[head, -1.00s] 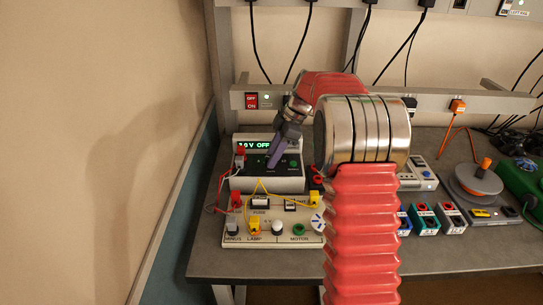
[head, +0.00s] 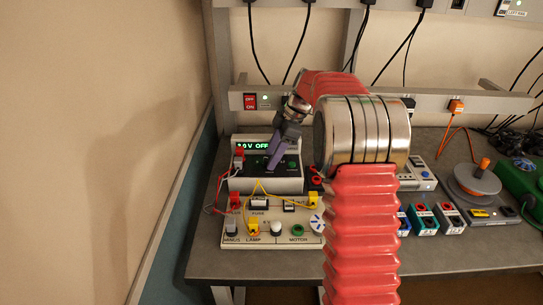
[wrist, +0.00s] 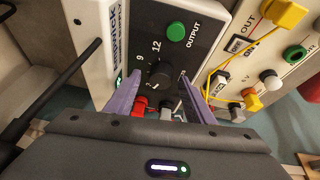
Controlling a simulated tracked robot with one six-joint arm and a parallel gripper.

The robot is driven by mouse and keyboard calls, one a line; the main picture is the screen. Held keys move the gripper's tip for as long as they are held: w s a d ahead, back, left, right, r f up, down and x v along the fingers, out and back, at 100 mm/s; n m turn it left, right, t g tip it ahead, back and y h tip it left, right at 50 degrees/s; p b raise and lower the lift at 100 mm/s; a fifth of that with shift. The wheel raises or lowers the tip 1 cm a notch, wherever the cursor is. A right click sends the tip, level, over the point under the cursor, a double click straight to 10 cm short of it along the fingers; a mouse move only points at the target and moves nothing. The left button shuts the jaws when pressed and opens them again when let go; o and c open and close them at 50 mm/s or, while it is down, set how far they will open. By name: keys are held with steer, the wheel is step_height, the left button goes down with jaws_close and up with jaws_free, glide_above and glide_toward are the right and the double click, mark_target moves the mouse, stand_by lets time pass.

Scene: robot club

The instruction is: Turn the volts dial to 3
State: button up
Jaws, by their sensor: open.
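The power supply (head: 266,184) stands at the back left of the bench, its lit green display (head: 262,143) reading a voltage and OFF; the first digit is too blurred to be sure of. In the wrist view the black volts dial (wrist: 160,74) sits on its dark panel, with 9 and 12 printed beside it. Its pointer setting is not clear. My gripper (wrist: 160,80) is open, with one purple finger on either side of the dial; I cannot tell whether they touch it. In the head view the gripper (head: 273,163) reaches down to the panel and hides the dial.
A green output button (wrist: 176,31) lies beside the dial. Red (wrist: 139,105) and grey (wrist: 167,107) plugs sit close to the fingers. A circuit board (head: 272,240) with yellow leads lies in front of the supply. Several coloured blocks (head: 425,222) stand to the right.

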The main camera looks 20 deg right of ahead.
steer(key=v, duration=1.3)
steer(key=shift+r, duration=0.1)
steer(key=s+a+f+m+h, duration=0.1)
steer(key=s+f+m+h, duration=0.1)
steer(key=s+f+m, duration=0.65)
steer(key=s+a+r+m+t+h, duration=0.1)
steer(key=s+a+m, duration=0.2)
steer(key=s+a, duration=0.6)
steer(key=s+a+r+m+t+h, duration=0.1)
steer(key=s+a+r+m+t, duration=0.1)
steer(key=s+a, duration=0.7)
steer(key=s+m, duration=0.1)
steer(key=s, duration=0.6)
steer(key=shift+a+t, duration=0.15)
steer(key=shift+t, duration=0.15)
